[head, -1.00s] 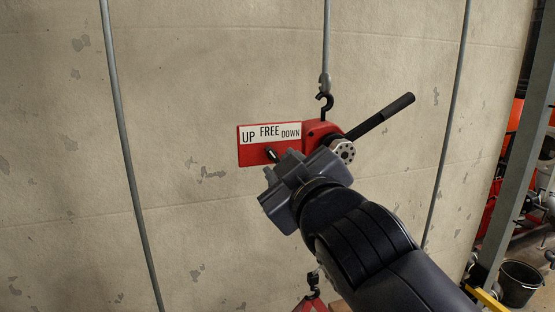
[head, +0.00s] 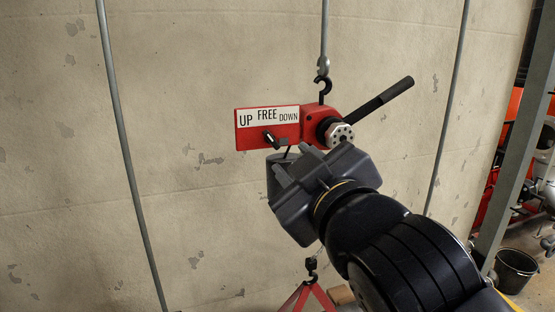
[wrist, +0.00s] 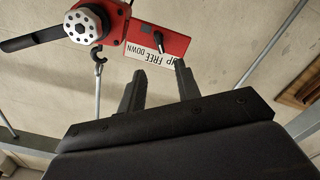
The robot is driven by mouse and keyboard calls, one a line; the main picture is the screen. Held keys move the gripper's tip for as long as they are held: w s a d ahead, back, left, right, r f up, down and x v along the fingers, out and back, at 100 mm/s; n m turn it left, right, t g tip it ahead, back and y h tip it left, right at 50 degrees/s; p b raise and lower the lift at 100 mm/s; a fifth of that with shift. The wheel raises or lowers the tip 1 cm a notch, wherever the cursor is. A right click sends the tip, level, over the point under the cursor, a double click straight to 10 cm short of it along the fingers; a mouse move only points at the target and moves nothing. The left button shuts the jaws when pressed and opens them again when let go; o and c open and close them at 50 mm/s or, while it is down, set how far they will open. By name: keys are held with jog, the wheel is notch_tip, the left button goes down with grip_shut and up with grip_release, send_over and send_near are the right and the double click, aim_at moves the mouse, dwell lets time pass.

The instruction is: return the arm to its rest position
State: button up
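My gripper (head: 294,166) is in the middle of the head view, below the red hoist, with its arm reaching in from the lower right. In the wrist view my gripper (wrist: 159,73) has its two fingers apart with nothing between them. The red lever hoist (head: 313,117) hangs from a hook and has a black handle (head: 380,104) pointing up right. Its plate reads UP, FREE, DOWN, with a small selector (head: 273,140) below the words. In the wrist view the hoist (wrist: 112,15) and selector (wrist: 159,43) appear inverted, beyond the fingertips.
A concrete wall (head: 190,220) stands behind the hoist, with grey vertical pipes (head: 127,160) in front. A steel post (head: 511,150) and a black bucket (head: 516,268) are at the right. The wall area at the left is clear.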

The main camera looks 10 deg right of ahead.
aim_at(272, 140)
jog(key=w, duration=0.3)
jog(key=w+a, duration=0.1)
jog(key=w, duration=0.3)
jog(key=w+a, duration=0.1)
jog(key=w, duration=0.2)
jog(key=shift+w, duration=0.2)
jog(key=shift+s, duration=0.1)
